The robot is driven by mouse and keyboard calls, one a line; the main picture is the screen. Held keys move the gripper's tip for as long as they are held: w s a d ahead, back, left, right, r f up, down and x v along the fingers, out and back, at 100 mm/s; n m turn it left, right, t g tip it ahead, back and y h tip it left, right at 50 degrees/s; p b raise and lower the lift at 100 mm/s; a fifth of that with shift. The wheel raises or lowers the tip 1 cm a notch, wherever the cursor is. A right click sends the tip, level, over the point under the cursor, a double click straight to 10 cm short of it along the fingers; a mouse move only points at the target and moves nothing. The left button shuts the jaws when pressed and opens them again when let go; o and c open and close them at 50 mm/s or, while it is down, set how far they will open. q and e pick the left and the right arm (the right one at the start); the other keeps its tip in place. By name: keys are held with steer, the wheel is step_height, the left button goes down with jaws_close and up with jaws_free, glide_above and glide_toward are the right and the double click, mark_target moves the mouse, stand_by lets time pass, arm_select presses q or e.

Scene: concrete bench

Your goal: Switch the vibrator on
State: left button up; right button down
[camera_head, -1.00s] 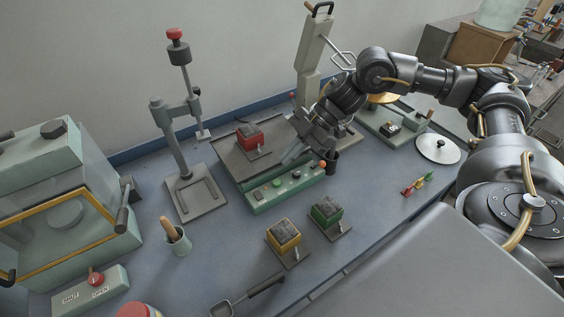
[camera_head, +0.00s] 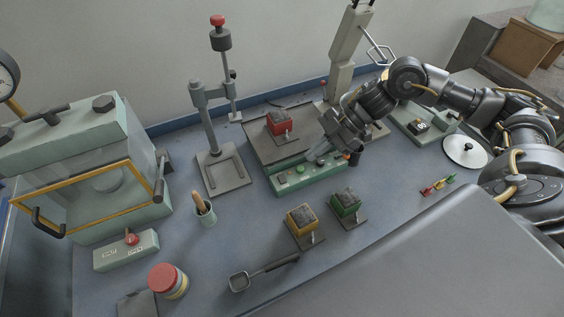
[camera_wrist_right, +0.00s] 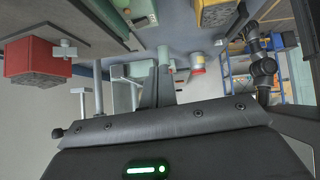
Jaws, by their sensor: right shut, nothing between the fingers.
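The vibrator is a flat grey plate (camera_head: 262,145) with a green control box (camera_head: 318,181) along its front edge. The box carries several small buttons, a green one (camera_head: 300,169) among them, and an orange knob near its right end. A red mould (camera_head: 282,124) sits on the plate. My right gripper (camera_head: 314,159) is shut and empty, just above the right half of the box. Whether its tips touch the box I cannot tell. In the right wrist view its fingers (camera_wrist_right: 158,88) are together, and the red mould (camera_wrist_right: 38,62) shows at left. My left gripper is not seen.
A yellow mould (camera_head: 302,220) and a green mould (camera_head: 345,201) stand in front of the box. A grey stand (camera_head: 222,175) is to the left and a tall lever press (camera_head: 347,45) behind. A scoop (camera_head: 255,276) lies near the front edge. Bare bench lies between.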

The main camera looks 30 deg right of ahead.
steer(key=shift+w+d+r+n+t+h, duration=0.2)
steer(key=shift+w+d+r, duration=0.15)
steer(key=shift+w, duration=0.2)
steer(key=shift+w+d+r+n+t+h, duration=0.1)
steer(key=shift+w+d+r+n, duration=0.2)
steer(key=shift+w, duration=0.25)
steer(key=shift+a, duration=0.15)
steer(key=p, duration=0.3)
glide_above(282, 179)
steer(key=d, duration=0.1)
step_height(282, 179, down, 7)
steer(key=shift+d+r, duration=0.1)
steer(key=shift+w+d+f, duration=0.1)
steer(key=shift+w+f, duration=0.1)
steer(key=shift+f, duration=0.8)
steer(key=shift+w+d+f, duration=0.1)
steer(key=shift+w+f, duration=0.05)
steer(key=shift+f, duration=0.85)
